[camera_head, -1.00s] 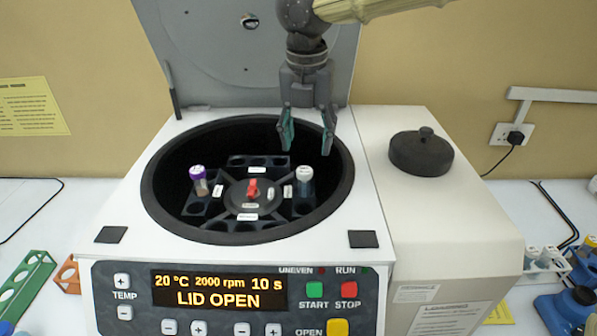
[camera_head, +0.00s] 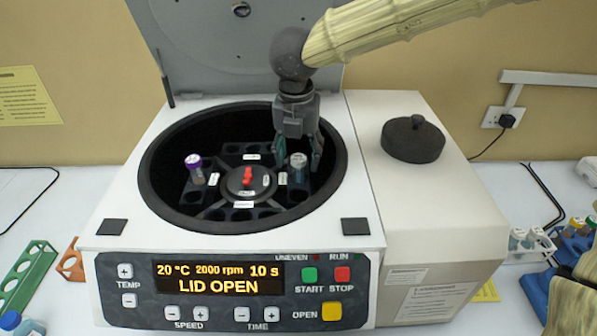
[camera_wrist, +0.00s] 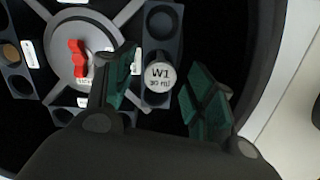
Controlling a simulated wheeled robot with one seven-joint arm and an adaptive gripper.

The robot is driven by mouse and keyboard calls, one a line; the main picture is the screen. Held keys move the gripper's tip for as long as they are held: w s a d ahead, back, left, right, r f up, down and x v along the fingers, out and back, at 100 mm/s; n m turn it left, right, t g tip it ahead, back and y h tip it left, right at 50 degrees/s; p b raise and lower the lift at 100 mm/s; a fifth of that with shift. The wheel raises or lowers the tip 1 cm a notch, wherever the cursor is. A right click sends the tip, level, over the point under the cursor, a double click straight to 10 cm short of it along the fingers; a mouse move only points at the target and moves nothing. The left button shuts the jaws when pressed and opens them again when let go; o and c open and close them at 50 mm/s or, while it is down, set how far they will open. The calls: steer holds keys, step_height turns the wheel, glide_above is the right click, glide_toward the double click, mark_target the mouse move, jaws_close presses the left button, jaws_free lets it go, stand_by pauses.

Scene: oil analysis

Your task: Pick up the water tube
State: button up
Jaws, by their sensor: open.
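The water tube (camera_head: 298,166) stands in a holder on the right side of the centrifuge rotor (camera_head: 243,203). In the wrist view its cap (camera_wrist: 160,76) is pale and reads "W1" with a smaller line below. My gripper (camera_head: 297,160) is down inside the centrifuge bowl at the tube. In the wrist view my open gripper (camera_wrist: 158,95) has one green-padded finger on each side of the cap, with a gap to the right finger. Whether the left finger touches the tube I cannot tell.
The centrifuge (camera_head: 112,185) has its lid (camera_head: 200,55) raised behind the bowl, and its display reads LID OPEN. The bowl's dark rim (camera_head: 150,205) surrounds my gripper. A round black lid (camera_head: 413,140) lies on the right-hand housing. Racks stand at both sides.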

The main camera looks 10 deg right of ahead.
steer(key=shift+d+f, duration=0.1)
steer(key=shift+f, duration=0.8)
steer(key=shift+w, duration=0.1)
steer(key=c, duration=1.1)
